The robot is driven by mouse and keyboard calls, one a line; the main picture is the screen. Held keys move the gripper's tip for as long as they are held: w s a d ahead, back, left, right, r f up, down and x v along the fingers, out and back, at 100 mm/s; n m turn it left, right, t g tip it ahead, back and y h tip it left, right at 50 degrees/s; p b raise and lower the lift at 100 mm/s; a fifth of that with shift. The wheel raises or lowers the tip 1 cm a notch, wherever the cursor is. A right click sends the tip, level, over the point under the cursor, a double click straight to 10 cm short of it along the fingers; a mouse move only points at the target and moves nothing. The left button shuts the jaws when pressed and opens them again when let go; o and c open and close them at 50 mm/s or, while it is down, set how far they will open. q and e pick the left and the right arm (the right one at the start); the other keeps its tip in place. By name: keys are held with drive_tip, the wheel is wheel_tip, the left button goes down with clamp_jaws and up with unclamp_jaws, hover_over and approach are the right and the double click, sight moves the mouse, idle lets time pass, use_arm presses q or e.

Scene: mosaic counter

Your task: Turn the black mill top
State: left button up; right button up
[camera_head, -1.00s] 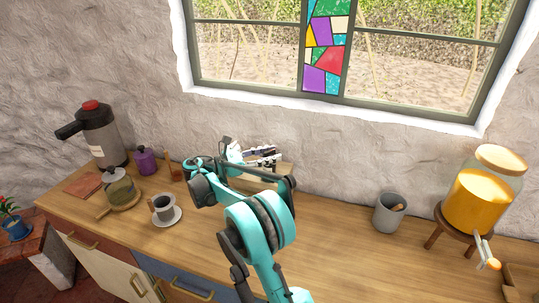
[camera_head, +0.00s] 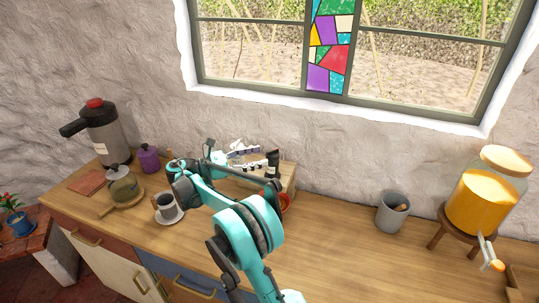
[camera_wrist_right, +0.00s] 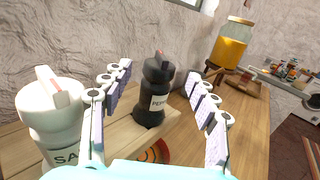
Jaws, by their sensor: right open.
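The black mill (camera_head: 273,163) stands upright on a raised wooden stand (camera_head: 291,180) by the wall in the head view. In the right wrist view the black mill (camera_wrist_right: 152,92) shows a pale label reading "PEPP" and a small red mark on its top. My right gripper (camera_head: 243,149) is open. In the wrist view its fingers (camera_wrist_right: 160,82) stand apart, with the mill seen between and beyond them; no contact shows. A white mill (camera_wrist_right: 52,115) labelled "SA" stands to the left, close to the left finger. My left gripper is out of view.
A cup on a saucer (camera_head: 170,217), a glass teapot (camera_head: 123,187), a purple jar (camera_head: 149,158) and a tall flask (camera_head: 104,132) stand left. A grey pot (camera_head: 391,212) and a juice dispenser (camera_head: 484,200) stand right. The counter between is mostly clear.

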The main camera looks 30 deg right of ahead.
drive_tip(key=a, duration=0.4)
drive_tip(key=w+a, duration=0.1)
drive_tip(key=a, duration=0.1)
drive_tip(key=shift+d, duration=0.1)
